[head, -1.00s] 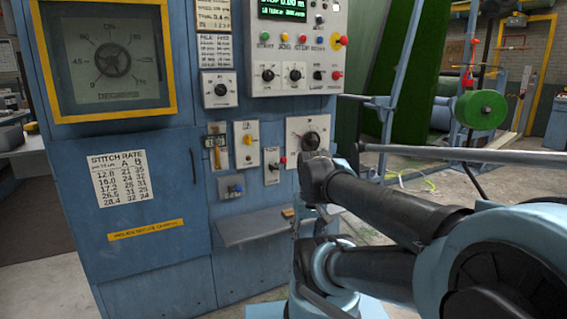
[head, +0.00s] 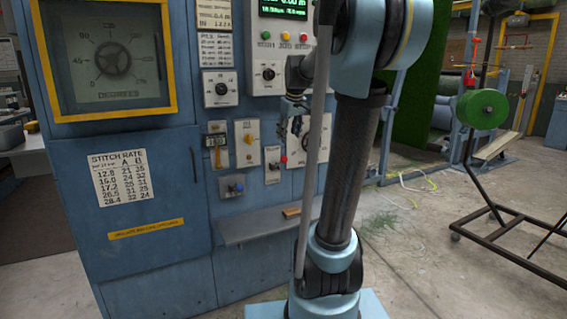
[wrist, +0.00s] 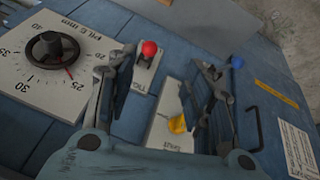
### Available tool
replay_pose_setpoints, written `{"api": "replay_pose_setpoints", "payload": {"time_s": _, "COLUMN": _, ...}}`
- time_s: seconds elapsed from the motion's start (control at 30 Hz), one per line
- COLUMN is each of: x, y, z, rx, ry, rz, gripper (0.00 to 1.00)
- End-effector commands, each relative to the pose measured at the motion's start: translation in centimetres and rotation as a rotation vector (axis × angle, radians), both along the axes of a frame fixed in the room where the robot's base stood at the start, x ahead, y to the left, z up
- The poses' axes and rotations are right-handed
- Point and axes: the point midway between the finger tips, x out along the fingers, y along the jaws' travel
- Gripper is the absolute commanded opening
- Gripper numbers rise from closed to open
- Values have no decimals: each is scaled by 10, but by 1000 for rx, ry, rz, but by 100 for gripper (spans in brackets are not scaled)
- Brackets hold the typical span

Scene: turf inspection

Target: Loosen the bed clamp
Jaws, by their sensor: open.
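No control is legibly marked as the bed clamp. Candidates on the blue cabinet are a red-ball lever (head: 284,159) on a white plate, a small blue lever (head: 238,188) and a yellow knob (head: 249,139). In the wrist view the red ball (wrist: 149,48) lies between the fingers, near the left one. The yellow knob (wrist: 177,124) is lower, near the right finger, and the blue knob (wrist: 237,62) is just beyond it. My gripper (wrist: 165,62) is open and empty, facing the panel; I cannot see it touching anything. It shows small in the head view (head: 293,103).
A pile dial with a black knob (wrist: 52,50) is left of my gripper; my arm partly hides it in the head view. A shelf (head: 255,226) juts out below the controls, with a small wooden block (head: 291,212). A wheeled frame (head: 505,220) stands on the right.

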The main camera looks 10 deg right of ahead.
Motion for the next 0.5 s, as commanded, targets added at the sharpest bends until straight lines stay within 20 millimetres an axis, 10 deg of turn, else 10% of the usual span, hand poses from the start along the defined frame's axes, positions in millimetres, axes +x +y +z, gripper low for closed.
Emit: {"api": "replay_pose_setpoints", "payload": {"time_s": 0.5, "x": 42, "y": 0, "z": -21, "rx": -13, "ry": -18, "rz": 33, "gripper": 47}}
